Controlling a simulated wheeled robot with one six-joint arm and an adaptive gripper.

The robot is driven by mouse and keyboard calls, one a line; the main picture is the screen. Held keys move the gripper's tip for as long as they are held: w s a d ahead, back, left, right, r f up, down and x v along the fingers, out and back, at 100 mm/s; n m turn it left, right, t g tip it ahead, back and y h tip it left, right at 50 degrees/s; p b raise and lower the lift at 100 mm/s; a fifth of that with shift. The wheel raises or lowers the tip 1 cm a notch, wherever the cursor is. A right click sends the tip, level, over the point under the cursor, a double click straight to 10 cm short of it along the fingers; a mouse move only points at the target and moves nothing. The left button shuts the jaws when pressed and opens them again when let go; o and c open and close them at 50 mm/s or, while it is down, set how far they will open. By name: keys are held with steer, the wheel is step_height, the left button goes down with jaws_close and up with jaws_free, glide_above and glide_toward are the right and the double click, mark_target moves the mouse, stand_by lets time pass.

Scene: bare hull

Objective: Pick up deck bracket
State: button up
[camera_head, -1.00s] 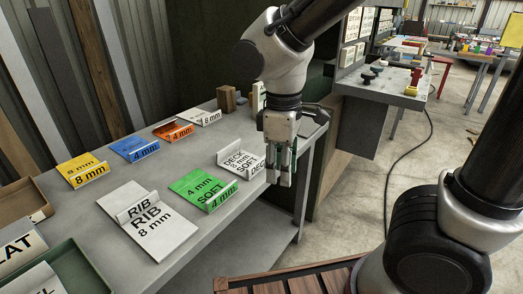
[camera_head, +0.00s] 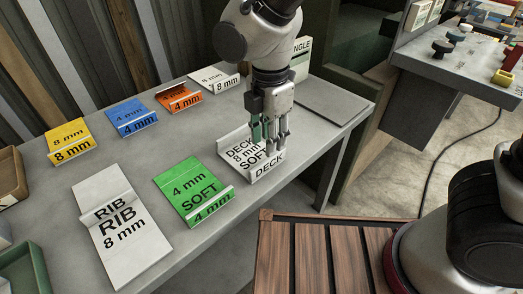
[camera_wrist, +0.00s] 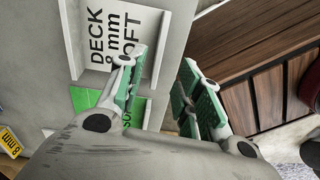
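The deck bracket (camera_head: 231,153) is a white angled plate marked DECK 8 mm SOFT, lying on the grey bench near its front edge with its lip up along the front. My gripper (camera_head: 268,141) points down over its right part, and the fingers hide some of the plate. In the wrist view the fingers (camera_wrist: 163,62) stand apart, with green pads facing each other. The deck bracket (camera_wrist: 93,12) shows beyond them, its lip lined up roughly with the gap between the fingertips. I cannot tell whether they touch.
A green 4 mm SOFT bracket (camera_head: 185,181) lies close left, then a white RIB bracket (camera_head: 125,252). Yellow (camera_head: 68,133), blue (camera_head: 128,112), orange (camera_head: 177,91) and white (camera_head: 211,73) brackets line the back. A slatted wooden surface (camera_head: 310,268) lies in front.

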mark_target(268, 159)
steer(key=shift+a+n, duration=0.1)
steer(key=shift+n, duration=0.3)
steer(key=shift+f, duration=0.4)
step_height(268, 159, down, 7)
steer(key=shift+w, duration=0.1)
jaws_close()
